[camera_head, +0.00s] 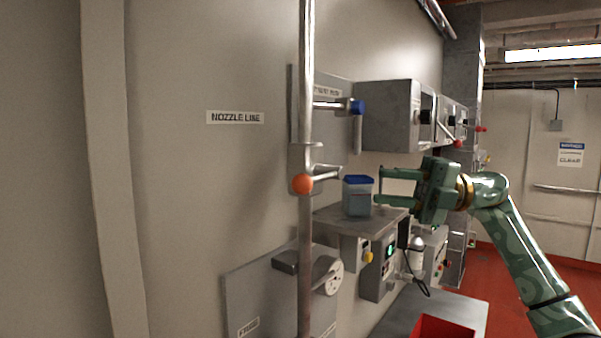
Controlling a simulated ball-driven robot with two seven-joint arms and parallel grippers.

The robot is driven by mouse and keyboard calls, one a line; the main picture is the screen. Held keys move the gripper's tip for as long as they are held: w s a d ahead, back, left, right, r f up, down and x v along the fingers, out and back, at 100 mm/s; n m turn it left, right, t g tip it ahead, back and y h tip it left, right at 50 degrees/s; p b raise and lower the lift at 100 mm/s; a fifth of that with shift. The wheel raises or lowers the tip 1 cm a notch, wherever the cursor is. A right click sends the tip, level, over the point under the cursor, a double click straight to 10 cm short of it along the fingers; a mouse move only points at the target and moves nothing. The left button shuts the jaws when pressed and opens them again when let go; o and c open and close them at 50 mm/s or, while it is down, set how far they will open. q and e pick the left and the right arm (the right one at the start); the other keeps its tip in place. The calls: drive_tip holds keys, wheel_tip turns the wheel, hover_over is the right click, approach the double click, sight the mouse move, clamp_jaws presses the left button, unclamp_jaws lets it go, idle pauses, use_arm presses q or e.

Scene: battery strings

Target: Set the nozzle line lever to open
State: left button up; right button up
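The "NOZZLE LINE" label (235,117) is on the wall, left of a vertical metal pipe (306,85). A valve sits on the pipe to the right of and below the label, with a short lever ending in an orange ball knob (302,184). Its lever points towards the camera; I cannot read an open or shut mark. My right gripper (380,186) is open, its two fingers pointing left. It is to the right of the orange knob and apart from it. My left gripper is not in view.
The container stands on a grey shelf (335,217). Another lever with a blue knob (357,107) is above. Grey boxes (388,115) are on the wall at upper right. A gauge (333,278) is lower down, and a red bin (443,327) is at the bottom.

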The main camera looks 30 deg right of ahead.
drive_tip(key=p, duration=0.3)
approach(322, 180)
drive_tip(key=a, duration=0.2)
drive_tip(key=x, duration=0.2)
drive_tip(key=p+x, duration=0.1)
drive_tip(key=x, duration=0.2)
drive_tip(key=p+x, duration=0.1)
drive_tip(key=x, duration=0.2)
drive_tip(key=shift+w+d+r, duration=0.15)
drive_tip(key=shift+w+r, duration=0.05)
drive_tip(key=shift+w, duration=0.2)
drive_tip(key=shift+a+p, duration=0.2)
drive_tip(key=shift+p, duration=0.1)
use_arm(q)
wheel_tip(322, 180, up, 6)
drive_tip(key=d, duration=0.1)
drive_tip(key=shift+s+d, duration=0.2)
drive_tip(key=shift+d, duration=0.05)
use_arm(e)
drive_tip(key=shift+w+a, duration=0.15)
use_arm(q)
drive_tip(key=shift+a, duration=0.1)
use_arm(e)
drive_tip(key=shift+f, duration=0.1)
clamp_jaws()
